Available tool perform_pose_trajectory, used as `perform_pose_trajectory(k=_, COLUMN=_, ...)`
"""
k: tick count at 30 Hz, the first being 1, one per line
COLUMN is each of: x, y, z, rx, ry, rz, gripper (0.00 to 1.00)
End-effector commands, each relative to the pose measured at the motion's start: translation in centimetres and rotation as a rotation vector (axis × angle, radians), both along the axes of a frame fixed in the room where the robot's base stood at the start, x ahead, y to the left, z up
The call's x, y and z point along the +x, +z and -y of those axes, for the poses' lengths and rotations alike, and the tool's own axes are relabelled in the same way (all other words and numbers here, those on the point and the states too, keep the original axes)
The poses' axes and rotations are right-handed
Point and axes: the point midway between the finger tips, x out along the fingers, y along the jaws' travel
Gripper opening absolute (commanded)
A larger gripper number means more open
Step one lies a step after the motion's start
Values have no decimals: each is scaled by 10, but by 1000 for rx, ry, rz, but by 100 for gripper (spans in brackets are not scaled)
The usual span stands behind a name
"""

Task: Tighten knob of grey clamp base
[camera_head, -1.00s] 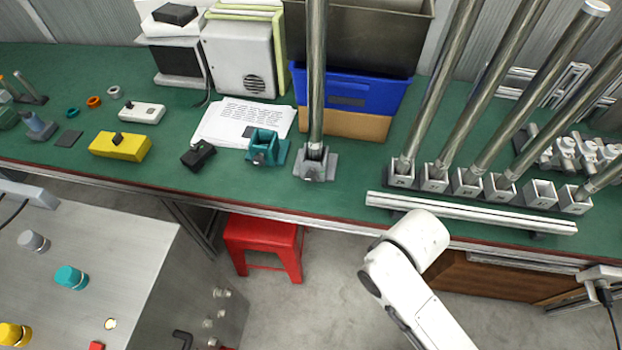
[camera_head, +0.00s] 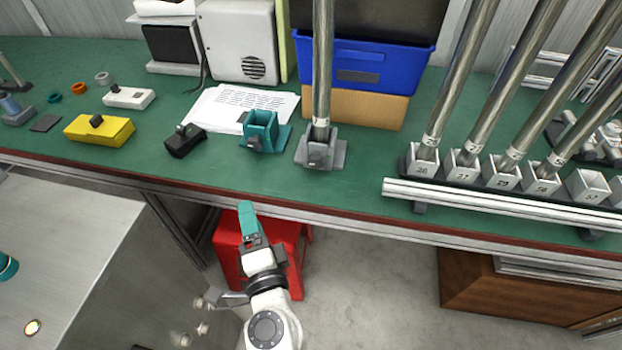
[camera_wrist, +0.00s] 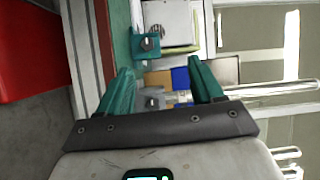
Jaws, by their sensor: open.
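The grey clamp base (camera_head: 332,153) stands near the front edge of the green bench, with a steel pole (camera_head: 322,62) upright in it. Its grey knob (camera_head: 315,157) faces the front edge. My gripper (camera_head: 247,213) has teal fingers and is in front of the bench, to the lower left of the clamp base and apart from it. In the wrist view my gripper (camera_wrist: 160,72) is open and empty. The grey clamp base (camera_wrist: 152,97) shows there between the fingers, farther off and partly hidden by the palm.
A teal clamp base (camera_head: 263,138) stands just left of the grey one, and a black block (camera_head: 184,141) farther left. A rack of poles (camera_head: 480,197) lines the front edge at right. A blue bin (camera_head: 372,76) is behind. A red stool (camera_head: 230,252) stands below the bench.

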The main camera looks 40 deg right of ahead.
Motion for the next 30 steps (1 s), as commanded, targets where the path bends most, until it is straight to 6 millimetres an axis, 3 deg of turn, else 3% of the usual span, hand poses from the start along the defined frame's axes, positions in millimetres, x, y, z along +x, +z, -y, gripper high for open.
perform_pose_trajectory(k=1, x=8, y=-8, z=15, rx=73, ry=-117, rz=49, gripper=66)
perform_pose_trajectory(k=6, x=23, y=-6, z=61, rx=325, ry=-493, rz=197, gripper=66)
perform_pose_trajectory(k=12, x=29, y=-9, z=92, rx=549, ry=-793, rz=293, gripper=66)
perform_pose_trajectory(k=22, x=34, y=-11, z=114, rx=628, ry=-894, rz=319, gripper=66)
perform_pose_trajectory(k=30, x=49, y=-22, z=158, rx=625, ry=-894, rz=320, gripper=66)
